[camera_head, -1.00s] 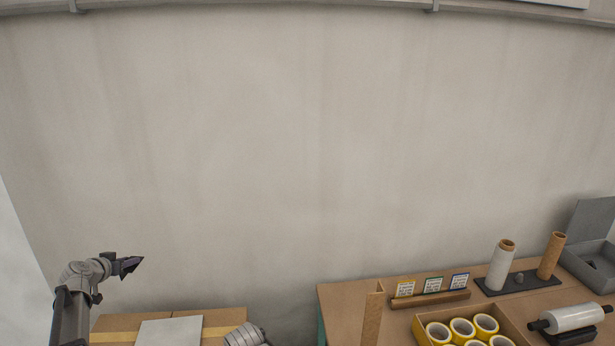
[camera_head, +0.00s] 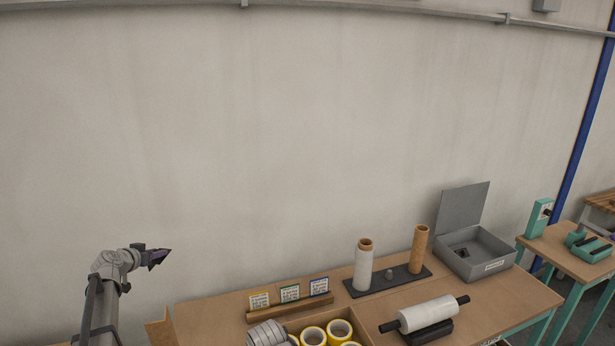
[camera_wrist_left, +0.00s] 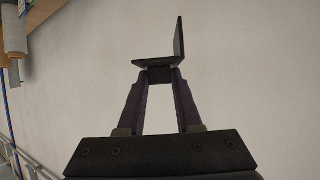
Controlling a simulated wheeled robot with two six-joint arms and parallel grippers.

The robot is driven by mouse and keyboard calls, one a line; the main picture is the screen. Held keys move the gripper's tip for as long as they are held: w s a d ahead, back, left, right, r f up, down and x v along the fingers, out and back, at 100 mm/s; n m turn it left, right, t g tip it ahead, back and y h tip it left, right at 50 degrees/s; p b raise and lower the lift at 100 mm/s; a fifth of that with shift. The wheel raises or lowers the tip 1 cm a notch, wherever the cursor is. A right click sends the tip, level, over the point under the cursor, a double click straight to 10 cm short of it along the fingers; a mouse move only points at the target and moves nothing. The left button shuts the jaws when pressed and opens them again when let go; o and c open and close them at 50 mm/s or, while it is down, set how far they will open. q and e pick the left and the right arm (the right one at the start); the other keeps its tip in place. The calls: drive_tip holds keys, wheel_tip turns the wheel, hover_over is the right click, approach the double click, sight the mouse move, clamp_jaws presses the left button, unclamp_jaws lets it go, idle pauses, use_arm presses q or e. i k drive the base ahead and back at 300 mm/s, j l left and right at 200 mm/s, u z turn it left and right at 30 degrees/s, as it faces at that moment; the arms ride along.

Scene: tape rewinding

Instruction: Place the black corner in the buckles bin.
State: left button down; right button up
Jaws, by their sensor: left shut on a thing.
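My left gripper (camera_head: 154,257) is raised in front of the wall at the left of the head view, clear of the tables. In the left wrist view, my left gripper (camera_wrist_left: 160,76) is shut on the black corner (camera_wrist_left: 158,61), an L-shaped piece with one flat side and one upright side at the fingertips. A grey bin (camera_head: 488,267) with its lid raised stands at the back right of the workbench. Its front label is too small to read for sure, and a dark thing lies inside. My right gripper is out of view.
The workbench (camera_head: 220,309) bears a card rack (camera_head: 290,307), a dark stand (camera_head: 388,281) with a white roll and a cardboard tube, a film roll (camera_head: 427,313) and a box of yellow tape rolls (camera_head: 339,329). A second table (camera_head: 562,252) stands at right.

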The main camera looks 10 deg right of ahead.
sight(482, 259)
drive_tip(key=l+z, duration=0.1)
drive_tip(key=l, duration=0.35)
drive_tip(key=i+l+z, duration=0.15)
drive_tip(key=l, duration=0.3)
drive_tip(key=l+z, duration=0.1)
drive_tip(key=l, duration=0.35)
drive_tip(key=i+l+z, duration=0.1)
drive_tip(key=l, duration=0.3)
drive_tip(key=i+l+z, duration=0.15)
drive_tip(key=l, duration=0.3)
drive_tip(key=i+l+z, duration=0.2)
drive_tip(key=l, duration=0.35)
drive_tip(key=i+l+z, duration=0.15)
drive_tip(key=i+l, duration=0.2)
drive_tip(key=l, duration=0.2)
drive_tip(key=i+l+z, duration=0.2)
drive_tip(key=i+l, duration=0.15)
drive_tip(key=l, duration=0.15)
drive_tip(key=i+z, duration=0.35)
drive_tip(key=i, duration=0.3)
